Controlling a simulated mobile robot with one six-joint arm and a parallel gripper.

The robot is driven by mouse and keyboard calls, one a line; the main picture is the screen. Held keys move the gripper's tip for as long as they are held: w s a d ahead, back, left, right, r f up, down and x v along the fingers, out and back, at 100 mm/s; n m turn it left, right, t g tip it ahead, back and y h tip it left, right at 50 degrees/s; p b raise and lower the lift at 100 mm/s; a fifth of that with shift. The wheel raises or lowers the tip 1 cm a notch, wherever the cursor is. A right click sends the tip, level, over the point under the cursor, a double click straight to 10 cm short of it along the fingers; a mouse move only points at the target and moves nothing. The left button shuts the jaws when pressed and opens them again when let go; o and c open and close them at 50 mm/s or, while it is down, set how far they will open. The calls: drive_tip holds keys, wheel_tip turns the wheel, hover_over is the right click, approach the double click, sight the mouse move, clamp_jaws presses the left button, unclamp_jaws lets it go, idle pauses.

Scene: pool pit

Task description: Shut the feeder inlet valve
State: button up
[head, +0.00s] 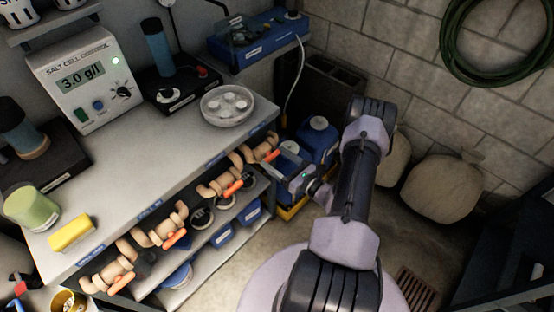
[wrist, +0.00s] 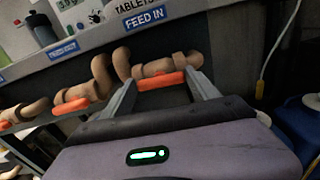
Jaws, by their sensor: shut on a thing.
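The feeder inlet valve (wrist: 152,68) is a tan pipe fitting with an orange lever (wrist: 160,82), under the blue "FEED IN" label (wrist: 146,18) on the bench edge. In the head view its orange lever (head: 272,156) is at the far right end of the valve row. My gripper (wrist: 161,79) has one finger at each end of this lever and is shut on it. The lever lies roughly along the pipe. In the head view my gripper (head: 280,164) reaches the valve from the right, and the fingers partly hide the fitting.
Several similar orange-levered valves (head: 174,239) run along the bench front to the left. A shelf with blue bins (head: 222,236) is below. Blue containers (head: 318,140) stand close behind my gripper. A white hose (wrist: 279,40) hangs right of the valve. Open floor (head: 245,245) lies in front.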

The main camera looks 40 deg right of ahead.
drive_tip(key=m, duration=0.8)
drive_tip(key=shift+d+f+m, duration=0.1)
drive_tip(key=shift+m, duration=0.2)
drive_tip(key=m, duration=0.4)
drive_tip(key=shift+m, duration=0.3)
drive_tip(key=shift+f+m, duration=0.15)
drive_tip(key=shift+m, duration=1.85)
drive_tip(key=o, duration=1.4)
drive_tip(key=shift+d, duration=0.1)
drive_tip(key=shift+c, duration=0.2)
drive_tip(key=shift+s, duration=0.1)
